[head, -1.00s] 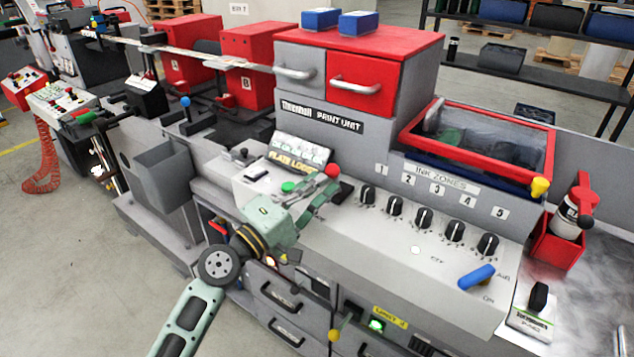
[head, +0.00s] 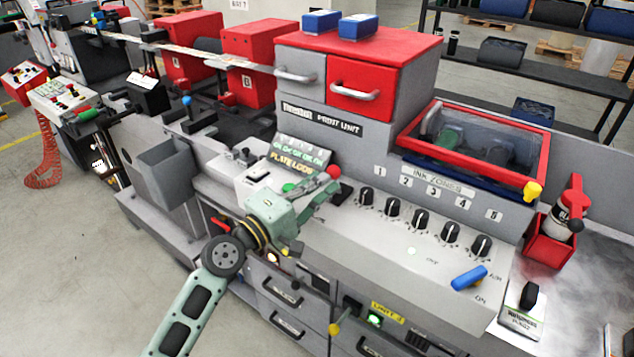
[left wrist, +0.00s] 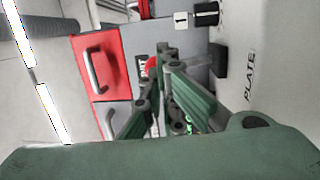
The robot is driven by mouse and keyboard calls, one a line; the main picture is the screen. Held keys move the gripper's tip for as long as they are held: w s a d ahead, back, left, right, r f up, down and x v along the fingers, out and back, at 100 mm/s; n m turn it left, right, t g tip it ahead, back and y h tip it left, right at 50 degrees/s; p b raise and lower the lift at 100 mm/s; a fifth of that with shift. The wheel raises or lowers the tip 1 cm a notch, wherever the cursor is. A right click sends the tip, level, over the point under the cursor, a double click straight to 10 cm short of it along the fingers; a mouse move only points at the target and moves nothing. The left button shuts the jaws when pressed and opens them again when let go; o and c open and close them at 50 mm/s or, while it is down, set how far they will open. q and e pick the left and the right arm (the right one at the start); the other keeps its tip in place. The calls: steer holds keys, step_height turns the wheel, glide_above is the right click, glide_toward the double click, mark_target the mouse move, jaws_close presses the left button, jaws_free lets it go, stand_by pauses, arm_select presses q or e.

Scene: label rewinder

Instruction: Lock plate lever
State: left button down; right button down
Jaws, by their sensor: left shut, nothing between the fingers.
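The plate lever shows by its round red knob (head: 334,173) on the sloped console, just right of the small plate lock display (head: 300,154). My left gripper (head: 328,186) is shut and empty, its fingertips close by the red knob. Its fingers cover most of the lever's stem. In the left wrist view the knob (left wrist: 153,66) shows partly behind the closed fingers (left wrist: 168,58). I cannot tell whether the fingers touch it. A "PLATE" label (left wrist: 250,75) is at the right there. My right gripper is not in view.
A green button (head: 290,187) sits left of the gripper. Several black ink zone knobs (head: 420,220) and a blue lever (head: 469,278) lie to the right. The red and grey print unit cabinet (head: 360,55) rises behind. Open floor (head: 60,270) is at the left.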

arm_select(q)
steer(key=shift+w+d+r+p, duration=0.2)
steer(key=shift+r+p, duration=0.3)
steer(key=shift+p, duration=0.25)
steer(key=shift+w+d+r+p, duration=0.1)
steer(key=shift+w+r+p, duration=0.1)
steer(key=shift+p, duration=0.1)
steer(key=shift+w+d+r, duration=0.1)
steer(key=shift+w+d, duration=0.1)
steer(key=shift+w, duration=0.05)
steer(key=shift+b+x, duration=0.45)
steer(key=shift+x, duration=0.55)
steer(key=shift+w+d+r+b, duration=0.25)
steer(key=shift+w+d+b, duration=0.15)
steer(key=shift+w, duration=0.25)
steer(key=shift+w+d+r+b, duration=0.25)
steer(key=shift+w+d+b, duration=0.1)
steer(key=shift+w, duration=0.35)
steer(key=shift+r, duration=0.15)
